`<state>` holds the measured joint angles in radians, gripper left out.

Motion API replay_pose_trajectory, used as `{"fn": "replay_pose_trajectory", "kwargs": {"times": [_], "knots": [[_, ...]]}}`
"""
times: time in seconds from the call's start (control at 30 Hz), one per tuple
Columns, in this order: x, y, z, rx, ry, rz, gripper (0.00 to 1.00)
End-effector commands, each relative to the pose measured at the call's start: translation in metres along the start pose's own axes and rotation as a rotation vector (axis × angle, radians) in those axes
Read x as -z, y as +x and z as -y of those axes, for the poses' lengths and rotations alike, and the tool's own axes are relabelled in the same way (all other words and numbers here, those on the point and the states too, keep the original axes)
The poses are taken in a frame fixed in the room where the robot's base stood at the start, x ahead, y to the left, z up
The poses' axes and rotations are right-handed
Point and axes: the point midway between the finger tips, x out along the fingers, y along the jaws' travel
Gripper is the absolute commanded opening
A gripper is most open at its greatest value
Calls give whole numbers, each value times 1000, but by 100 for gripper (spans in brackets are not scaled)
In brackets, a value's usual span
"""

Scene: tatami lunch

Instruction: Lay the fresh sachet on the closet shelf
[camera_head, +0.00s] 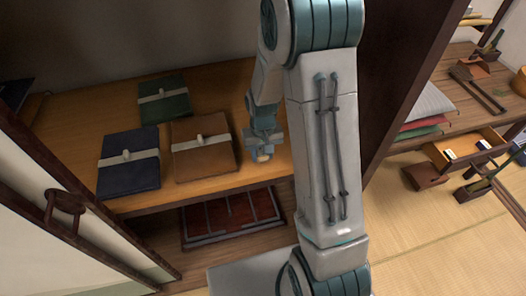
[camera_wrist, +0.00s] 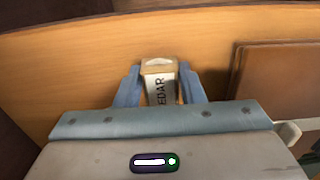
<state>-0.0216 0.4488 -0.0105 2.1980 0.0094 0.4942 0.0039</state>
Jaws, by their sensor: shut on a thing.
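My gripper (camera_head: 264,143) is over the right part of the wooden closet shelf (camera_head: 228,84), to the right of the brown folded bundle. It is shut on a small tan and white sachet (camera_wrist: 157,68) with dark lettering that reads "EDAR" in the wrist view. The sachet's lower end (camera_head: 263,155) shows as a pale bit below the fingers in the head view. The bare shelf wood (camera_wrist: 70,70) lies behind and around the sachet in the wrist view. I cannot tell whether the sachet touches the shelf.
Folded bundles lie on the shelf: navy (camera_head: 128,170), brown (camera_head: 203,160) and green (camera_head: 164,105). A red divided tray (camera_head: 230,217) is below. A dark door post (camera_head: 400,70) stands right of my arm; a sliding door (camera_head: 50,215) is at left.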

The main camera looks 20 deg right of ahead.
Motion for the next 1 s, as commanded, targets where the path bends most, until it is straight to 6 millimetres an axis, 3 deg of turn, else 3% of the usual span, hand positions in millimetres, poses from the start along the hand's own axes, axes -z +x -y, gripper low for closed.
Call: {"fn": "replay_pose_trajectory", "kwargs": {"times": [0.27, 0.3, 0.37, 0.4, 0.77, 1.0], "knots": [[0, 4, 0, 0, 0, 0, 14], [0, 4, 0, 0, 0, 0, 38], [0, 3, 0, 0, 0, 0, 55], [0, 3, 0, 0, 0, 0, 57], [0, -3, 0, 0, 0, 0, 57], [1, -40, 0, 0, 0, -6, 57]]}}
